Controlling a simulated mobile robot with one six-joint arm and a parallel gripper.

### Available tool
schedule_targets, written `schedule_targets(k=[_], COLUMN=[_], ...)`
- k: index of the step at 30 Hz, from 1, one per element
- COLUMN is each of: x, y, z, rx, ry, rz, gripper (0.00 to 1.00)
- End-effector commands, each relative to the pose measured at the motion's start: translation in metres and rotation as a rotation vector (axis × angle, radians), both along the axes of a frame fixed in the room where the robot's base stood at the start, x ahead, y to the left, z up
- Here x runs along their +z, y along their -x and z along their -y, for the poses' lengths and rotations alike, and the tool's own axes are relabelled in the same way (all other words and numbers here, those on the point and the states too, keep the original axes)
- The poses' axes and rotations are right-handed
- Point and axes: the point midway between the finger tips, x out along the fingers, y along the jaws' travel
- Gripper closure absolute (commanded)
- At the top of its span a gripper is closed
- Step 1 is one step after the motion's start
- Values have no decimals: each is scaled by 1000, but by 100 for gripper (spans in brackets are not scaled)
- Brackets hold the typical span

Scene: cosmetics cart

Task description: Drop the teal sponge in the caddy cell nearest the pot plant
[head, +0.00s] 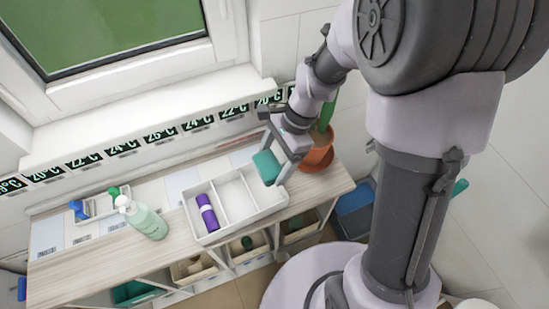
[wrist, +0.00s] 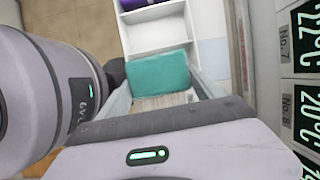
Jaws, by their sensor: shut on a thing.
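My gripper (head: 272,166) is shut on the teal sponge (head: 266,167), which also shows between the fingers in the wrist view (wrist: 160,73). The white caddy (head: 242,222) stands on the wooden cart top with its cells in a row. A purple item (head: 207,211) lies in the left cell; the middle cell looks empty. In the head view the sponge is over the right end of the caddy, the end nearest the pot plant (head: 318,150). The sponge and gripper partly hide that cell. In the wrist view the sponge covers the caddy's near end (wrist: 160,42).
A pale green pump bottle (head: 147,219) stands left of the caddy. A small tray (head: 98,207) with blue and green items is further left. The wall with temperature labels (head: 158,136) runs behind. The pot plant is close to my gripper's right.

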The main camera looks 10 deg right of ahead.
Motion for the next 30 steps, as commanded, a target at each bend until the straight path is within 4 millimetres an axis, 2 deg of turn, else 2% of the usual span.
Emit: schedule_targets(k=[1, 3, 10, 11, 14, 20, 23, 26, 30], x=[-13, -17, -15, -15, -15, -15, -6, 18, 65], y=[0, 0, 0, 0, 0, 0, -1, -5, -11], z=[0, 0, 0, 0, 0, 0, 3, 12, 29], rx=[0, 0, 0, 0, 0, 1, 0, -2, -2], ry=[0, 0, 1, 1, 1, 1, 0, 1, 0], rz=[0, 0, 0, 0, 0, 1, 2, 4, 5], gripper=[62, 62, 62, 18, 0, 0, 0, 0, 0])
